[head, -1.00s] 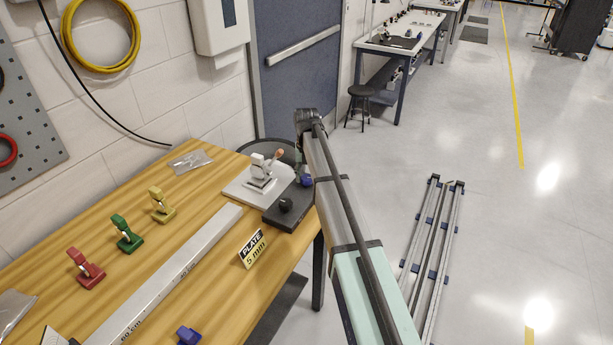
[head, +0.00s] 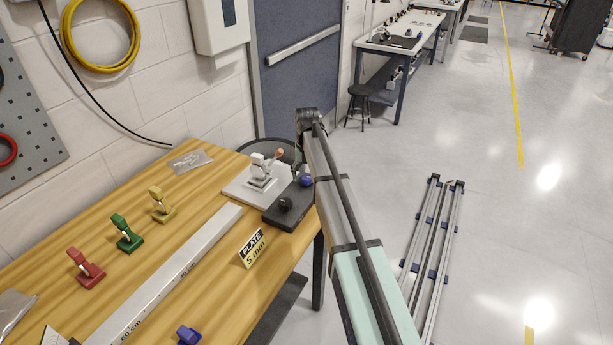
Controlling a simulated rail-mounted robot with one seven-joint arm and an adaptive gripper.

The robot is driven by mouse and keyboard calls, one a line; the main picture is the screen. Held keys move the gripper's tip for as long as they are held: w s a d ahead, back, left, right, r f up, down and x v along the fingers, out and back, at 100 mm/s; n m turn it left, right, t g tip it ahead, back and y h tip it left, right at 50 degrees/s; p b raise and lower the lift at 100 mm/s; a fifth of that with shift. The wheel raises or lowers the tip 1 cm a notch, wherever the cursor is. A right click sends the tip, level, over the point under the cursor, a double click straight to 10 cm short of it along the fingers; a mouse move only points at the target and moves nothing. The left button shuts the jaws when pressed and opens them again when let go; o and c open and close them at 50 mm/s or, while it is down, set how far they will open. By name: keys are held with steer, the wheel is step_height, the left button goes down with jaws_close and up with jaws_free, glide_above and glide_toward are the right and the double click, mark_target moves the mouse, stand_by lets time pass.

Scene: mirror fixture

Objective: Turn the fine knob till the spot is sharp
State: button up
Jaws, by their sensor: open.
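The mirror fixture stands at the far right end of the wooden bench, with a white mount (head: 262,172) on a pale plate and a dark block (head: 272,216) beside it. A black round knob (head: 286,204) sits on the dark block, and a blue knob (head: 306,181) shows behind it, close to my arm. I cannot tell by sight which is the fine knob. My gripper (head: 299,156) hangs below my wrist near the blue knob, mostly hidden behind my arm; its fingertips and any contact are not clear. It is open. No light spot can be made out.
A long metal rail marked in cm (head: 165,275) lies along the bench. A "PLATE 5 mm" card (head: 253,248) stands near the front edge. Red (head: 86,268), green (head: 127,234) and yellow (head: 161,205) clamps stand at the left. A blue piece (head: 187,335) lies near the front.

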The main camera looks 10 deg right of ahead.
mark_target(306, 177)
step_height(306, 177, up, 12)
stand_by(0.5)
steer(key=shift+f, duration=0.1)
